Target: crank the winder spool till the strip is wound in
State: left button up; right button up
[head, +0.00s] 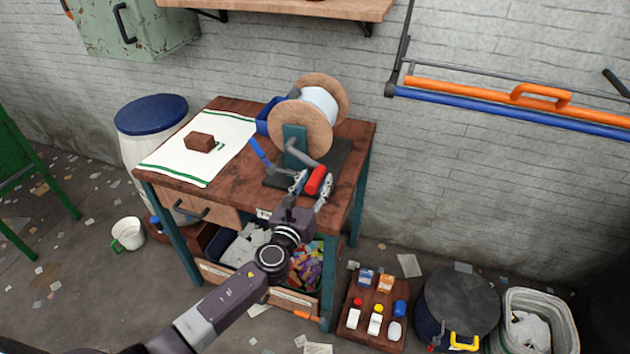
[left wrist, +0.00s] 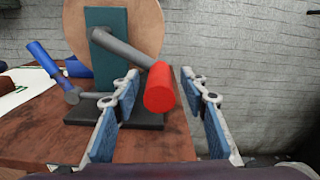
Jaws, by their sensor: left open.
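The winder spool (head: 302,128) has round wooden flanges and a pale strip (head: 320,104) on its core. It stands on a dark base with a teal upright (head: 296,146) on the table. A grey crank arm (head: 303,158) ends in a red handle (head: 316,180), which also shows in the left wrist view (left wrist: 160,88). My left gripper (head: 312,184) is open, with its blue-padded fingers on either side of the red handle in the left wrist view (left wrist: 168,112). My right gripper is not in view.
The wooden table (head: 225,118) holds a white cloth (head: 190,160) with a brown block (head: 199,142), a blue bin (head: 266,114) and a blue-handled lever (head: 260,153) beside the upright. A low board (head: 368,334) with small bottles lies on the floor, right of the table.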

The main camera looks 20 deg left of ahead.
pick_arm(q)
jog(key=shift+w, duration=0.1)
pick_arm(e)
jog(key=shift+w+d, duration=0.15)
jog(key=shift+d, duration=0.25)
pick_arm(q)
jog(key=shift+c, duration=0.5)
grip_shut()
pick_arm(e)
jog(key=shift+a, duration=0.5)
pick_arm(q)
jog(key=shift+a+f, duration=0.1)
